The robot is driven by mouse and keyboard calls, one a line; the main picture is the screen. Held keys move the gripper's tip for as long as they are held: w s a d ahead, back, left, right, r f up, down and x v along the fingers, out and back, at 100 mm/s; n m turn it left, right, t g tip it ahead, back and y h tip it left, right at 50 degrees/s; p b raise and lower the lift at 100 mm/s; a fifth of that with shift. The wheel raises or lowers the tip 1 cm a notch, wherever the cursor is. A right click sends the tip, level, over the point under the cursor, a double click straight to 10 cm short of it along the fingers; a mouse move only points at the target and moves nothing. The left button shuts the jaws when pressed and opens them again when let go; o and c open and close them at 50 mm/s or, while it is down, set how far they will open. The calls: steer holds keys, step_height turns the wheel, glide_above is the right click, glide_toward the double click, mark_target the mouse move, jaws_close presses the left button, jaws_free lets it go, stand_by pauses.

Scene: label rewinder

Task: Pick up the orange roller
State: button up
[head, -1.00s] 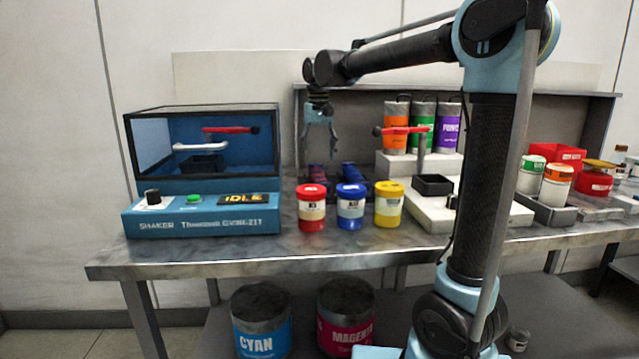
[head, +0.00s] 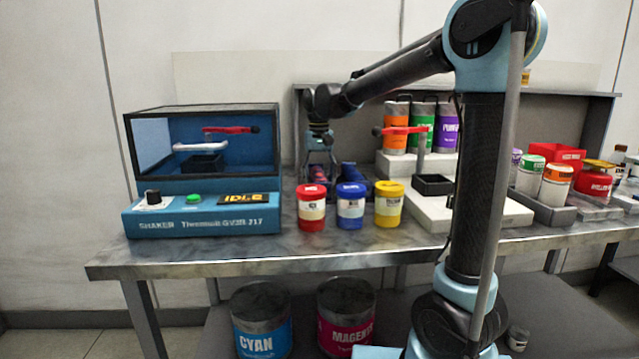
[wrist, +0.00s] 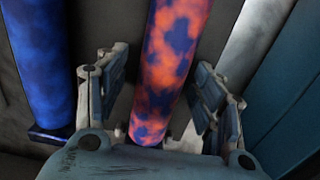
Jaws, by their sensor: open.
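The orange roller, mottled with blue patches, shows as a long cylinder between my fingers in the wrist view (wrist: 168,65). In the head view the roller (head: 318,173) is small, at the back of the bench behind the red-lidded jar, partly covered by my gripper. My gripper (head: 320,168) points down over it. In the wrist view my gripper (wrist: 158,75) is open, with one finger on each side of the roller and a gap visible on both sides. A blue roller (wrist: 42,60) lies to the left, and a pale grey roller (wrist: 250,45) to the right.
Red (head: 311,210), blue (head: 350,207) and yellow (head: 388,205) lidded jars stand in front of the rollers. The blue shaker (head: 200,215) is at the left. A white stepped stand (head: 395,164) with ink cans is at the right. Bare bench lies at the front.

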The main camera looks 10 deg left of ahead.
jaws_close()
